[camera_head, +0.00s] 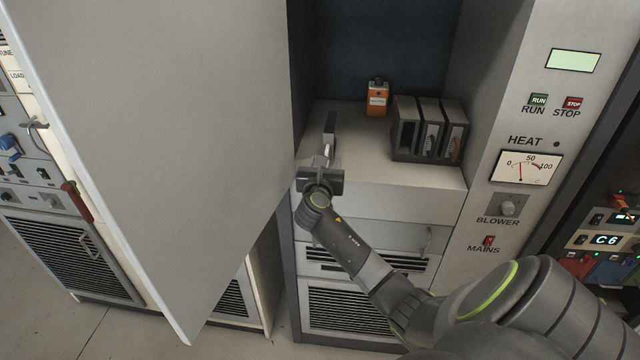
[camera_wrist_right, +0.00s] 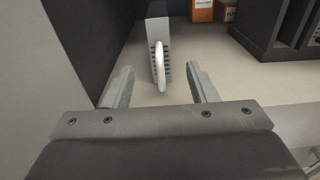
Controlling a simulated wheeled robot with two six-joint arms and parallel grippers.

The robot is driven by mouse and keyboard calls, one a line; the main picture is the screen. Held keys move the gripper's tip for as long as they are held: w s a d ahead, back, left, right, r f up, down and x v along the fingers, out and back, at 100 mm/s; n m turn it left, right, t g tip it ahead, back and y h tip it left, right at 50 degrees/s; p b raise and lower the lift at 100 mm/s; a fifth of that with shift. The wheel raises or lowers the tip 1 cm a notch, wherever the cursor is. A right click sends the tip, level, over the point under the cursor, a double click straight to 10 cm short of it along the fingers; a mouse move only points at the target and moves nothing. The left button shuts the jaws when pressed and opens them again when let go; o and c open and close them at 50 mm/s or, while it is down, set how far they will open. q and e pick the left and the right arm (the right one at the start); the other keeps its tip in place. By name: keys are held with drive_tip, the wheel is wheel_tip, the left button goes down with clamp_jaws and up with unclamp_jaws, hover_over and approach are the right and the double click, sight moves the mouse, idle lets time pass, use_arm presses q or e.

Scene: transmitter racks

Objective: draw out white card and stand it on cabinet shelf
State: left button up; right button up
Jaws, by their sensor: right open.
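A narrow upright card (camera_head: 330,128) stands on the cabinet shelf (camera_head: 365,160), near the left wall. In the right wrist view, the card (camera_wrist_right: 155,30) shows a pale front with dark slots and a white loop handle (camera_wrist_right: 159,66). My right gripper (camera_head: 323,170) is at the shelf's front edge, facing the card. Its fingers (camera_wrist_right: 160,88) are open on either side of the handle, with clear gaps to both. A dark card rack (camera_head: 404,150) stands at the shelf's right. Its left slot looks dark and empty; the other slots show card fronts. My left gripper is not in view.
An orange box (camera_head: 377,100) stands behind the rack on the shelf. The large open cabinet door (camera_head: 160,130) fills the left. A control panel (camera_head: 525,140) is at the right. The shelf between the card and the rack is clear.

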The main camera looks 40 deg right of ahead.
drive_tip(key=b+v, duration=0.1)
drive_tip(key=v, duration=0.7)
drive_tip(key=shift+s+a, duration=0.2)
drive_tip(key=shift+a, duration=0.05)
drive_tip(key=s+a+f+m+g+y+b, duration=0.15)
drive_tip(key=s+f+m+y, duration=0.3)
drive_tip(key=f, duration=1.45)
drive_tip(key=s+a+f+m+g+y+b, duration=0.1)
drive_tip(key=s+a+f+m+g+y, duration=0.25)
drive_tip(key=f, duration=1.55)
drive_tip(key=s+a+f+m+g+y, duration=0.25)
drive_tip(key=s+f+m, duration=0.75)
drive_tip(key=s+f, duration=0.85)
drive_tip(key=s+a+f+m+g, duration=0.1)
drive_tip(key=s+m, duration=0.3)
drive_tip(key=s, duration=0.6)
drive_tip(key=s+a+f+m+g+y+b, duration=0.1)
drive_tip(key=s+m, duration=0.4)
drive_tip(key=s, duration=0.6)
wheel_tip(320, 180, down, 3)
drive_tip(key=shift+a+r+g, duration=0.2)
drive_tip(key=shift+a+g, duration=0.35)
drive_tip(key=shift+a, duration=0.25)
